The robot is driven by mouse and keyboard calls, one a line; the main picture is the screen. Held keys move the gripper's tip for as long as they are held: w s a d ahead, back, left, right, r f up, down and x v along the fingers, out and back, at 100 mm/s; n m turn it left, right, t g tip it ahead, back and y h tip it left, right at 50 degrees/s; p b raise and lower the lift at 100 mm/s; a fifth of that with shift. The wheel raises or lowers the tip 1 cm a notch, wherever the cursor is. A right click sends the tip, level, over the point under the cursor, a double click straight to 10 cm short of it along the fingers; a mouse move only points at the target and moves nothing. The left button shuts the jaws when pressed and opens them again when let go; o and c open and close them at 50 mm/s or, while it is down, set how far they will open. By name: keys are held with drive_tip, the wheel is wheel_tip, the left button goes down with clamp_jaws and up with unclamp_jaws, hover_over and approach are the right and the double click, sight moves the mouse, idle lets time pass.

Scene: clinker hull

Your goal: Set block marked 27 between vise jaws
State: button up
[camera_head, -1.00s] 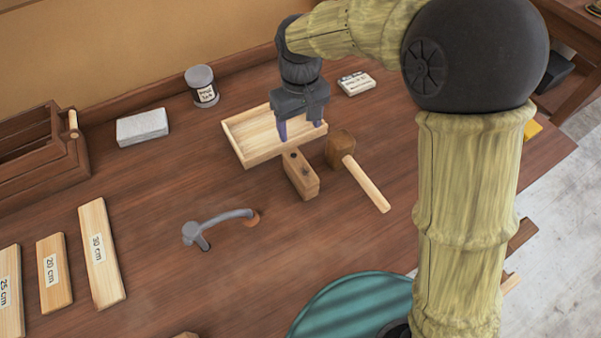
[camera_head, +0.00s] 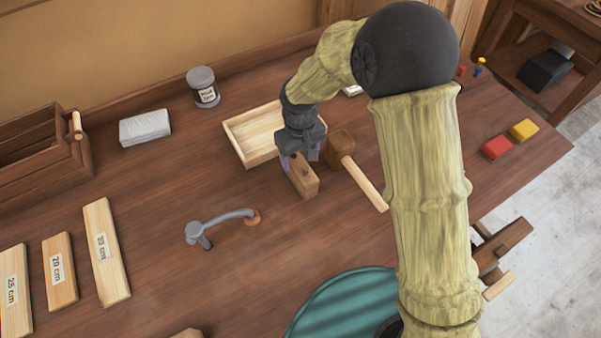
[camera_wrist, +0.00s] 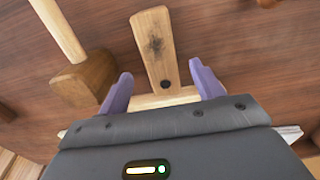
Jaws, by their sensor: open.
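My gripper (camera_head: 300,160) is open, pointing down at the near right corner of a shallow wooden tray. In the wrist view, its two purple fingers (camera_wrist: 163,88) are spread on either side of the near end of a brown wooden block (camera_wrist: 155,45) with a dark spot and a hole. That block (camera_head: 303,180) lies just below the gripper in the head view; contact is unclear. I can read no 27 on any block. A dark wooden fixture with a light handle (camera_head: 500,248), possibly the vise, sticks out at the bench's right edge, partly hidden by my arm.
The tray (camera_head: 238,144) and a mallet (camera_head: 341,148) are close to the gripper. Labelled boards (camera_head: 107,255) lie at left. Red (camera_head: 497,147) and yellow (camera_head: 523,130) blocks lie at right. A teal round surface (camera_head: 340,310) is in front.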

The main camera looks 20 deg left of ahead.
sight(300, 166)
drive_tip(key=shift+s+f+p, duration=0.1)
drive_tip(key=shift+f+p, duration=0.95)
drive_tip(key=shift+f, duration=1.55)
drive_tip(key=shift+d, duration=0.1)
drive_tip(key=c, duration=1.4)
wheel_tip(300, 166, up, 10)
drive_tip(key=shift+r+b, duration=0.1)
drive_tip(key=shift+b, duration=1.1)
